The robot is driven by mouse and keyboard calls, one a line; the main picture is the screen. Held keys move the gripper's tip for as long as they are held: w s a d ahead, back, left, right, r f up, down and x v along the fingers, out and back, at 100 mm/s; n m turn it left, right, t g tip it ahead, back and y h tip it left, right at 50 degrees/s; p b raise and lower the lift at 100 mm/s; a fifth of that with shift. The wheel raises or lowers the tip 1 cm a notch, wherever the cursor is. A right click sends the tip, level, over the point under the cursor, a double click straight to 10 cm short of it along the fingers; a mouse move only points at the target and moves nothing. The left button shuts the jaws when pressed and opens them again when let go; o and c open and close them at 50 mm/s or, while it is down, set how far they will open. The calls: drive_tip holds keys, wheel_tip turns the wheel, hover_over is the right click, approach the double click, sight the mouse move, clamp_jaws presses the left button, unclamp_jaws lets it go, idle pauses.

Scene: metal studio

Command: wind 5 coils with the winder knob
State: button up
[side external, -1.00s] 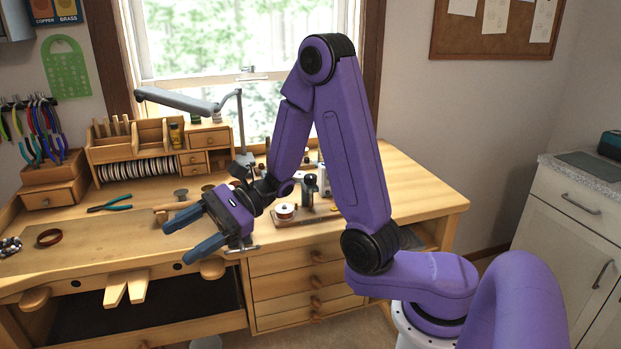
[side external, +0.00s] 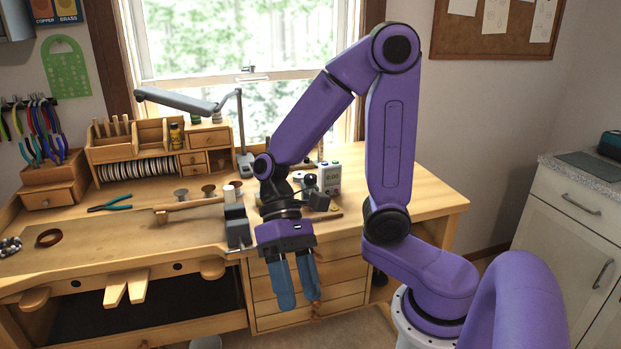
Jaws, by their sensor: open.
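My gripper (side external: 300,302) is open and empty. Its two blue fingers point down in front of the bench drawers, below and in front of the bench's front edge. The winder (side external: 318,198) stands on the bench behind my wrist and is partly hidden by it. Its dark upper parts and part of its wooden base show to the right of my wrist. I cannot clearly make out its knob. The wire spool and any coils on the winder are hidden behind my arm.
A small grey box with a display (side external: 331,178) stands behind the winder. A grey vise (side external: 237,229) is at the bench edge, left of my gripper. The bench's right end (side external: 410,195) is clear.

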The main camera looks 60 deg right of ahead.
drive_tip(key=s+d+n+t+h, duration=0.4)
drive_tip(key=d+n, duration=0.4)
drive_tip(key=n, duration=0.5)
drive_tip(key=shift+s+t+h, duration=0.35)
drive_tip(key=shift+t+h, duration=0.35)
drive_tip(key=shift+t, duration=0.5)
